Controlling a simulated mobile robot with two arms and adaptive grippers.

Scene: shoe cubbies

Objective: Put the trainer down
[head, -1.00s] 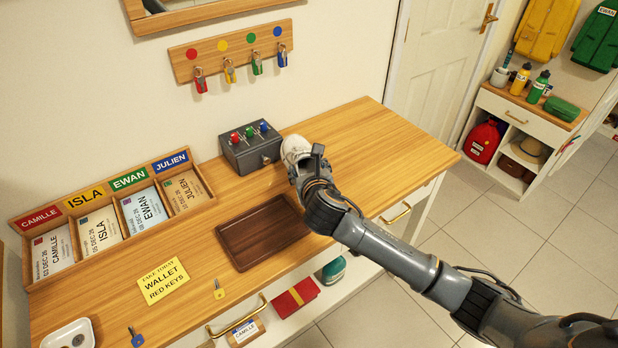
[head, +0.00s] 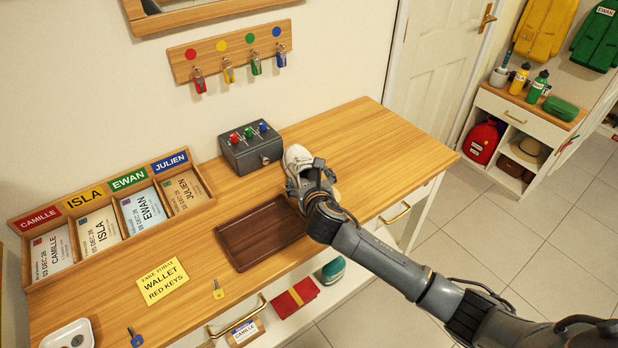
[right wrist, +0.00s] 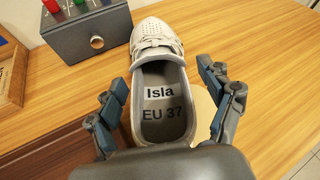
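The white trainer (head: 298,157) is on the wooden tabletop, just right of the brown tray and in front of the grey switch box. In the right wrist view the trainer (right wrist: 158,40) sits upright, toe pointing away, with "Isla EU 37" on its insole. My right gripper (head: 306,181) is around the trainer's heel end. Its fingers (right wrist: 168,100) are spread, one on each side, with a clear gap on the right and a small one on the left. The gripper hides the heel in the head view. My left gripper is out of view.
The tabletop (head: 370,140) to the right is clear. A name-card rack (head: 112,212) stands at the left, beyond a yellow note (head: 163,282).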

